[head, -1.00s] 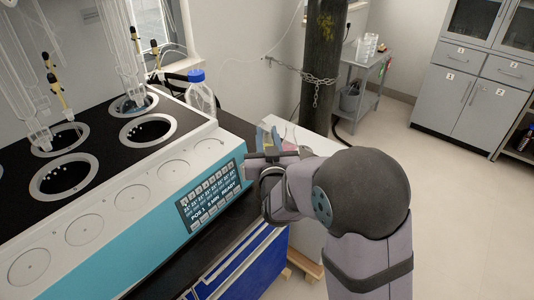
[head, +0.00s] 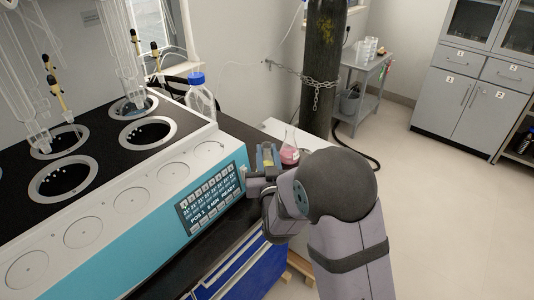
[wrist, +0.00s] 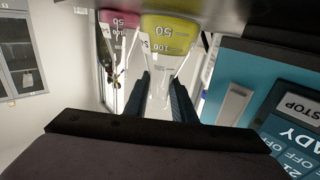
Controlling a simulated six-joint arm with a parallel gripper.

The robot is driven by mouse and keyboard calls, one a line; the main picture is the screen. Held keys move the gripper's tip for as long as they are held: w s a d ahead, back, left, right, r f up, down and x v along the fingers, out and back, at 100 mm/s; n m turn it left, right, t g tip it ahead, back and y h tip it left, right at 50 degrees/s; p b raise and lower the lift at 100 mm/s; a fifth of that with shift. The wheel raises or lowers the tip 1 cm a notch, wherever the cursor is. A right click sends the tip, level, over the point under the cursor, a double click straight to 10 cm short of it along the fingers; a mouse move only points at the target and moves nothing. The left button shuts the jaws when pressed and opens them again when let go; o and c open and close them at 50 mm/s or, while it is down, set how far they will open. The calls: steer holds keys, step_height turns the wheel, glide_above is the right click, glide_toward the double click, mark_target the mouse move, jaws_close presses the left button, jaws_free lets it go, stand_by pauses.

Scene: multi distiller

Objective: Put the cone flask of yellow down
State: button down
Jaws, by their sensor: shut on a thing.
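The cone flask of yellow (wrist: 168,32) is clear glass with yellow liquid and white volume marks. In the wrist view, which shows the scene inverted, it sits between the two fingers of my gripper (wrist: 163,96), which is shut on its narrow upper part. In the head view my gripper (head: 267,160) is beside the right end of the teal machine, and the arm and fingers hide most of the flask. The flask's base is close to the dark counter (head: 235,127); I cannot tell whether it touches.
A cone flask with pink liquid (head: 289,155) stands just right of my gripper; it also shows in the wrist view (wrist: 118,30). The teal machine (head: 165,215) with its display is close on the left. A blue-capped bottle (head: 199,97) stands behind. A gas cylinder (head: 322,70) is further back.

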mark_target(267, 157)
steer(key=shift+f, duration=0.15)
steer(key=c, duration=1.5)
jaws_free()
steer(key=shift+r, duration=0.2)
steer(key=s, duration=0.6)
steer(key=shift+b, duration=0.4)
steer(key=shift+s+r+p, duration=0.2)
steer(key=shift+p, duration=0.45)
steer(key=shift+s+f+p, duration=0.1)
steer(key=shift+s+p, duration=0.2)
steer(key=shift+p, duration=0.7)
steer(key=s+p, duration=0.1)
steer(key=p, duration=0.2)
steer(key=shift+s, duration=0.4)
steer(key=s+p, duration=0.3)
steer(key=p, duration=0.3)
steer(key=shift+s+f, duration=0.1)
